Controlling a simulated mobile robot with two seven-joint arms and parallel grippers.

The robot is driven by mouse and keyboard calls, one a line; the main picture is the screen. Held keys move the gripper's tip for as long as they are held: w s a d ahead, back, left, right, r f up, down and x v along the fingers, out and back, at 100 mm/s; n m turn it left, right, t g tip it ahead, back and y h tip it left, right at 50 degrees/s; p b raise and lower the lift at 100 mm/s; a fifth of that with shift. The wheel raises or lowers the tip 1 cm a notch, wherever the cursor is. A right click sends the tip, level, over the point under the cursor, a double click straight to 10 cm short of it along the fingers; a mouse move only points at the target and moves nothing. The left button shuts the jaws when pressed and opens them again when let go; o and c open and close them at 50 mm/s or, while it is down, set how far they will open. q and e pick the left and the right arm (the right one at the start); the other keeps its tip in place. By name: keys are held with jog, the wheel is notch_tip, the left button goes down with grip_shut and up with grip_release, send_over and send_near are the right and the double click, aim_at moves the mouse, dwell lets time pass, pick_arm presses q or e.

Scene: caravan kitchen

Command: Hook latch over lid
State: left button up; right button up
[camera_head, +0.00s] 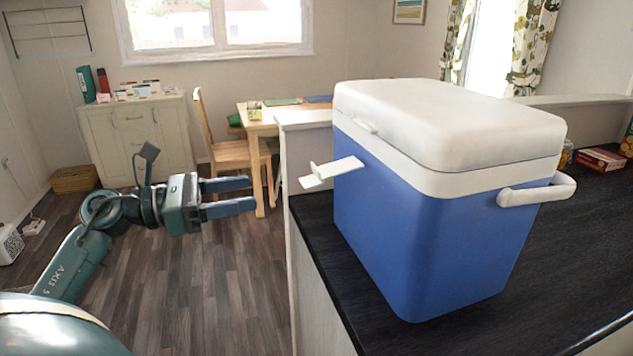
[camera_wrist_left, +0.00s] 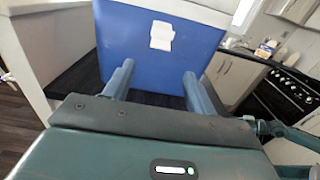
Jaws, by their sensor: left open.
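A blue cooler box (camera_head: 420,235) with a white lid (camera_head: 450,115) stands on the dark countertop, and the lid lies closed on it. A white latch (camera_head: 332,172) sticks outward from the cooler's left side, away from the lid. The lid has a small white catch (camera_head: 367,127) above it. In the left wrist view the latch (camera_wrist_left: 162,36) shows on the blue wall (camera_wrist_left: 150,70), beyond the fingers. My left gripper (camera_head: 242,195) is open and empty, left of the latch and apart from it, its fingers pointing toward the cooler. My right gripper is not in view.
A white handle (camera_head: 537,192) juts from the cooler's right side. The dark countertop (camera_head: 560,265) has food packages (camera_head: 603,160) at the back right. A white panel edge (camera_head: 288,230) borders the counter's left. A wooden chair and table (camera_head: 262,125) stand behind; open floor lies around my left gripper.

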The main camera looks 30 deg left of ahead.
aim_at(306, 182)
pick_arm(q)
jog(key=p+x, duration=0.3)
jog(key=x, duration=0.7)
jog(key=shift+w+d+r, duration=0.15)
jog(key=shift+w+d, duration=0.5)
jog(key=shift+w, duration=0.05)
grip_shut()
